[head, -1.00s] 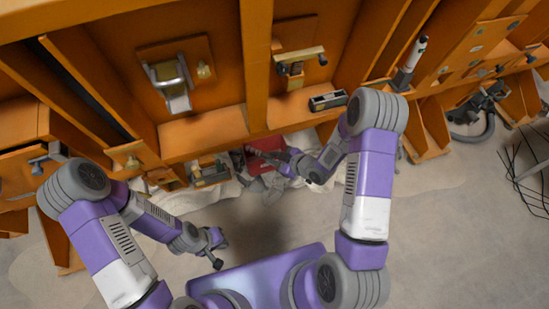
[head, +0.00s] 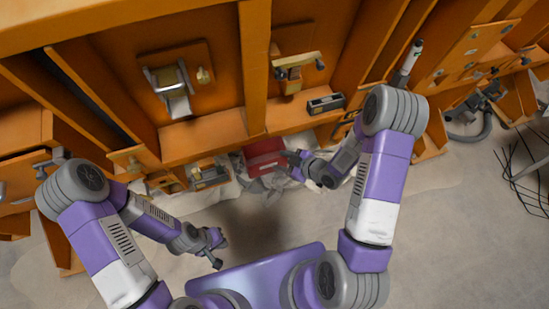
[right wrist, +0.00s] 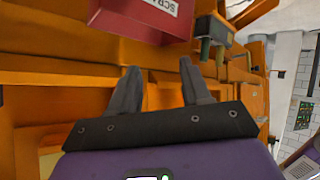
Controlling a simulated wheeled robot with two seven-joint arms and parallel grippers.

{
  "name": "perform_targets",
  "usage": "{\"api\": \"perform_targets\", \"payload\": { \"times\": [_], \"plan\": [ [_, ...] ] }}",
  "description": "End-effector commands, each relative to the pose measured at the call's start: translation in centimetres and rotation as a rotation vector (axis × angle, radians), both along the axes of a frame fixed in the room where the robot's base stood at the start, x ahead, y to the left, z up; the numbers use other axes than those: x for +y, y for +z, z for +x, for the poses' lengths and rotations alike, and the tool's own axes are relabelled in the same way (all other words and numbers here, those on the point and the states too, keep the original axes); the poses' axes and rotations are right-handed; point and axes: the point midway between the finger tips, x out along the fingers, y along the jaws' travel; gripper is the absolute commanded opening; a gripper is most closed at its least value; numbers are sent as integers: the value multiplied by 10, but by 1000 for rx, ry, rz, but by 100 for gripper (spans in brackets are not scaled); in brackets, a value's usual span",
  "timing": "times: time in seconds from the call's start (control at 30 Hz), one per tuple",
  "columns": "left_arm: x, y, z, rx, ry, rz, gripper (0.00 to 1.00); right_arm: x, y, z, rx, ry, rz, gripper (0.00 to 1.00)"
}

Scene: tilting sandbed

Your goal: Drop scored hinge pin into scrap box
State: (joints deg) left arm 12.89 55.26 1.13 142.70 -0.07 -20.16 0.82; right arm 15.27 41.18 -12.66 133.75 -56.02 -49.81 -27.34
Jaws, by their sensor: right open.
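The red scrap box (head: 265,148) stands beside the orange frame in the head view. Its red wall with white lettering also shows at the top of the right wrist view (right wrist: 165,12). My right gripper (head: 287,156) is just right of the box, apart from it as far as I can tell. In the right wrist view its two fingers (right wrist: 158,68) are spread with nothing between them. I cannot make out the scored hinge pin in either view, and the box's inside is not clear. My left gripper (head: 219,247) hangs low over the floor, its jaws too small to read.
The orange frame (head: 205,125) with its compartments fills the upper part of the head view. A small dark block (head: 326,103) sits on its ledge, and a pen-like tool (head: 411,60) stands at right. Pale rubble lies around the box. The grey floor (head: 440,220) at right is open.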

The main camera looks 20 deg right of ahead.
Motion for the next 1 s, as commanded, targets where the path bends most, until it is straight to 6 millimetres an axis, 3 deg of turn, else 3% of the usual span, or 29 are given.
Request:
{"api": "perform_targets", "payload": {
  "times": [0.2,0.47,0.57,0.73,0.9,1.0],
  "plan": [
    [0,6,0,0,0,0,0,-24,27,-31,-1,-5,1,48],
    [0,9,0,0,0,0,0,-33,35,-47,17,-13,8,48],
    [0,9,0,0,0,0,0,-27,20,-48,100,-74,38,48],
    [0,9,0,0,0,0,0,0,-32,-66,426,-310,139,48],
    [0,9,0,0,0,0,0,37,-80,-112,814,-587,221,48],
    [0,9,0,0,0,0,0,56,-95,-141,994,-722,245,48]
  ]
}}
